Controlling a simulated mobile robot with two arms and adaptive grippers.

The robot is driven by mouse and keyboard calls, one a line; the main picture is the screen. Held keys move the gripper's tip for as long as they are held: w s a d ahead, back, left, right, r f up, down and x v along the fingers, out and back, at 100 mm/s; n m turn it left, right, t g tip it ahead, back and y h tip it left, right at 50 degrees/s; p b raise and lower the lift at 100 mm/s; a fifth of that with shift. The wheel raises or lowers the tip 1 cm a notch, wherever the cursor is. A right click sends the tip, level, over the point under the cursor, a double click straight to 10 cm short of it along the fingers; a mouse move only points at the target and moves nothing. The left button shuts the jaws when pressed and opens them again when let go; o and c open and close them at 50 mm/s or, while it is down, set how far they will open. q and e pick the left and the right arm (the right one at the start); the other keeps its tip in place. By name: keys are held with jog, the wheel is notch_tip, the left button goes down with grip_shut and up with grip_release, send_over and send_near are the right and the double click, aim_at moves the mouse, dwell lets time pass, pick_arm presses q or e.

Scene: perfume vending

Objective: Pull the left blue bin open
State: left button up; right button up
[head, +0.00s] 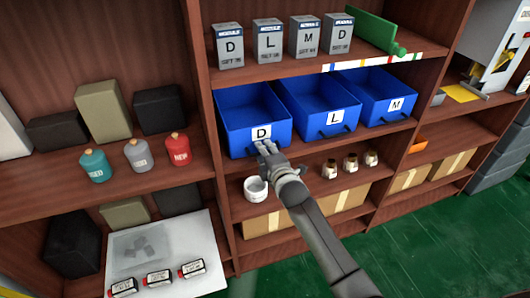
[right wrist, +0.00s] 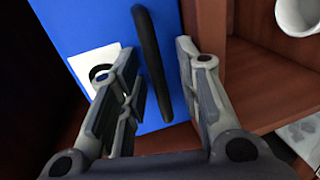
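The left blue bin (head: 249,97), labelled D, sits on the middle shelf beside two other blue bins, its open top visible. My right gripper (head: 266,147) is at its front, just below the D label. In the right wrist view my right gripper (right wrist: 160,65) is open, one finger on each side of the bin's dark handle (right wrist: 152,60). A gap shows between the handle and the right-hand finger; contact with the left-hand finger cannot be told. The bin's blue front (right wrist: 88,14) and part of its white label show there. My left gripper is not in view.
The middle bin (head: 317,100), labelled L, and right bin (head: 379,93), labelled M, stand alongside. Grey boxes (head: 268,41) stand on the shelf above. A white round container (head: 256,189) stands on the shelf below. The green floor (head: 420,240) is clear at lower right.

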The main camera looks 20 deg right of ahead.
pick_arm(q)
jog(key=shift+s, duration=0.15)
pick_arm(e)
grip_shut()
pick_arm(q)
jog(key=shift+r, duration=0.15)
pick_arm(e)
jog(key=shift+s, duration=0.15)
